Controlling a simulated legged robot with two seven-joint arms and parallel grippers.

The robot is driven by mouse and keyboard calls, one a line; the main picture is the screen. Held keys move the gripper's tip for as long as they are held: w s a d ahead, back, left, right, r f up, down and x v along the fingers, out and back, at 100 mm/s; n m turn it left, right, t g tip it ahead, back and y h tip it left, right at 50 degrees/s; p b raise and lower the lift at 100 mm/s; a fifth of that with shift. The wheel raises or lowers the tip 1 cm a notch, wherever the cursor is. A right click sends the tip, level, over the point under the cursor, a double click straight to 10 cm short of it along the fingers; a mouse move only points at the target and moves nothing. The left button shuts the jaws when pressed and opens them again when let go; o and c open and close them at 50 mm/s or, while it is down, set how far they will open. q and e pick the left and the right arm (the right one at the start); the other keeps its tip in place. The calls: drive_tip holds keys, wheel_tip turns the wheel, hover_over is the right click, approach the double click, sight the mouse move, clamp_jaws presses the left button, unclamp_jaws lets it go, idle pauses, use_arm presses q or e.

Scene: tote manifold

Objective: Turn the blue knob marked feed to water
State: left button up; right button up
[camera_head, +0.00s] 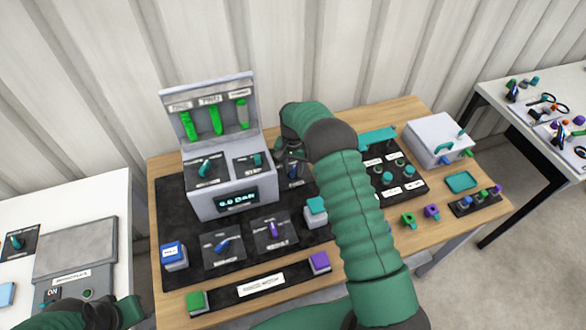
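A small blue knob (295,172) on a dark plate stands just right of the grey console, with a label below it too small to read. My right gripper (287,157) is over it from behind; the green arm and dark wrist hide much of it. I cannot tell whether the fingers touch the knob or how far they are closed. Another blue knob (222,246) sits on a labelled plate in front of the console, also unreadable. My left gripper (112,314) is dark and partly cut off at the bottom left, apart from both knobs.
The grey console (233,181) has a lit display and green gauges. A purple knob (273,229), a blue block (174,255) and a teal-topped block (315,211) are nearby. A grey box (437,137) stands at the right. My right arm crosses the table's middle.

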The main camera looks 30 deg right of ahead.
sight(293, 170)
drive_tip(key=shift+w+r, duration=0.1)
drive_tip(key=shift+r, duration=0.3)
wheel_tip(293, 170, up, 16)
drive_tip(key=b, duration=0.1)
